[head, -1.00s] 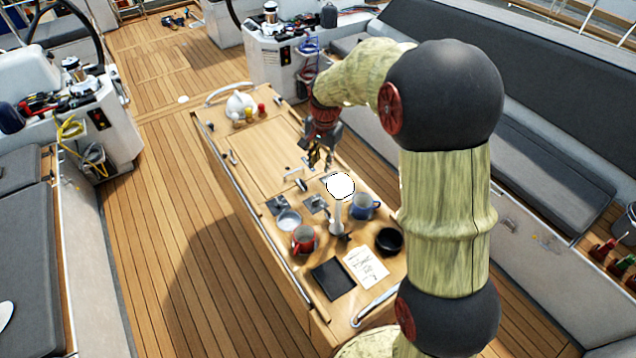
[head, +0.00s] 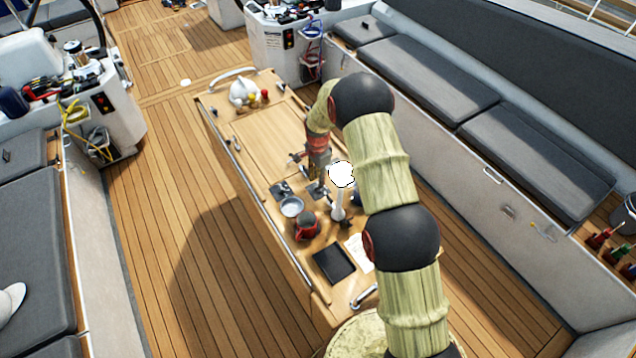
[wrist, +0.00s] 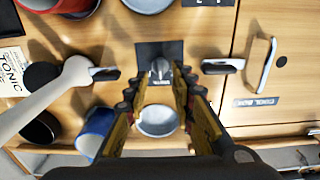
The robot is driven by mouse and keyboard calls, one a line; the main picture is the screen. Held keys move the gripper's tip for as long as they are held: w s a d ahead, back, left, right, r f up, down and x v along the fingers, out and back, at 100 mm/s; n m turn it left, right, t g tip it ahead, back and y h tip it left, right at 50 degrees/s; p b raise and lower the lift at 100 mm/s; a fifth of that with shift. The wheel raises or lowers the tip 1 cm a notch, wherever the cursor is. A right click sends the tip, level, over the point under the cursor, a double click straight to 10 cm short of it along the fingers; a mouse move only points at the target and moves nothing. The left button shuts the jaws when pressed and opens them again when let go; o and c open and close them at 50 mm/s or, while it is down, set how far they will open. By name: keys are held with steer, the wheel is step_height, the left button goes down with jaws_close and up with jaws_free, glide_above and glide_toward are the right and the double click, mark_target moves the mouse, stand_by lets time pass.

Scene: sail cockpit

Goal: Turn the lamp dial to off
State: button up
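In the head view my gripper (head: 319,174) is low over the table, and the dial is mostly hidden. The lamp's bright white globe (head: 341,174) stands right of my gripper.
A white stem (wrist: 45,102) and a blue mug (wrist: 95,130) lie left of the fingers; a metal bowl-like thing (wrist: 158,122) shows between them. A cabinet handle (wrist: 262,62) is right. A red mug (head: 306,227), metal bowl (head: 291,207) and black tray (head: 334,262) are nearer on the table.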

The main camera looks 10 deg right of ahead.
mark_target(318, 188)
steer(key=shift+f+p, duration=0.35)
steer(key=shift+f, duration=1.55)
steer(key=shift+c, duration=0.3)
jaws_close()
